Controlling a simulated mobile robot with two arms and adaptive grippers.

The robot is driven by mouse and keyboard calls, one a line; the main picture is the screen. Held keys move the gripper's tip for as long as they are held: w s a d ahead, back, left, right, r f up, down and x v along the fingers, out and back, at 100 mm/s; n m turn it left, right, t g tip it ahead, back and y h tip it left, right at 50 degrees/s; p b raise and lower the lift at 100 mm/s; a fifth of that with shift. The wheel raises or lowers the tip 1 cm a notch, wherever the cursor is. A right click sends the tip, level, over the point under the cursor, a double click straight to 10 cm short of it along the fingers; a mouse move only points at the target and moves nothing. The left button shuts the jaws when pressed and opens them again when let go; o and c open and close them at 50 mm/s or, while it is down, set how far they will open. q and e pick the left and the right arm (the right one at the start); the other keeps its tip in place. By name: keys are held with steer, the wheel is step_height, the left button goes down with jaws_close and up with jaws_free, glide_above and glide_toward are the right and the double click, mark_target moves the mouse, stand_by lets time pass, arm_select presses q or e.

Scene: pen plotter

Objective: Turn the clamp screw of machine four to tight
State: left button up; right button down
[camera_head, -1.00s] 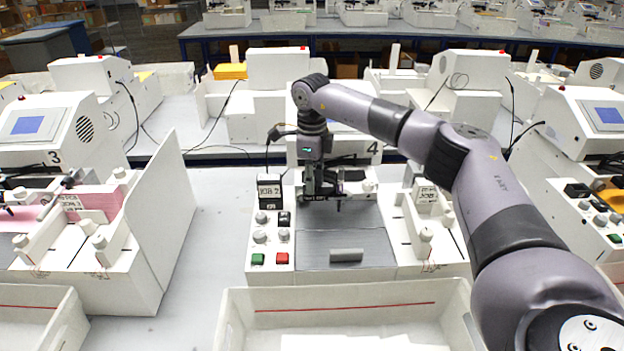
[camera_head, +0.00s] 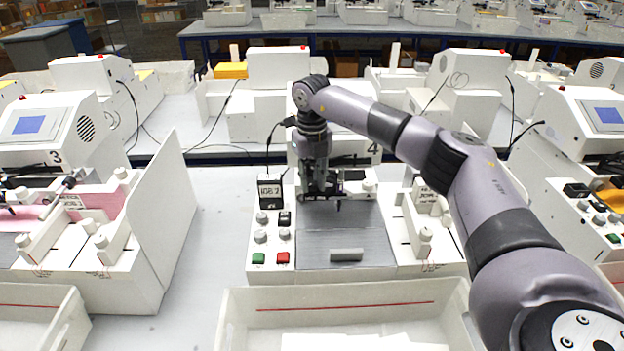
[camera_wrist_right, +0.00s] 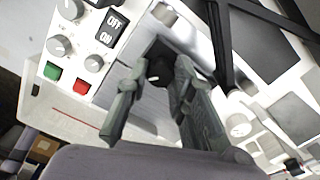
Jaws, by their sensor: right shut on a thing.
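Machine four, marked with a 4 (camera_head: 373,148), stands in the middle of the head view. My right gripper (camera_head: 322,190) points down over the machine's carriage, behind the grey plate. In the right wrist view the gripper's two dark fingers (camera_wrist_right: 158,92) stand either side of a black round knob with a white mark, the clamp screw (camera_wrist_right: 157,73), and are shut on it. The gripper hides the screw in the head view. How tight the screw is cannot be told. My left gripper is not in view.
A panel with knobs, a green button (camera_head: 258,258) and a red button (camera_head: 283,257) lies left of the grey plate (camera_head: 345,238). A white bin (camera_head: 345,295) is in front. Machine three (camera_head: 55,150) stands left.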

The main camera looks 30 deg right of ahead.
mark_target(312, 183)
steer(key=shift+r+m, duration=0.15)
steer(key=shift+m, duration=0.55)
steer(key=shift+w, duration=0.1)
steer(key=c, duration=1.4)
jaws_free()
steer(key=shift+o, duration=0.2)
step_height(312, 183, up, 12)
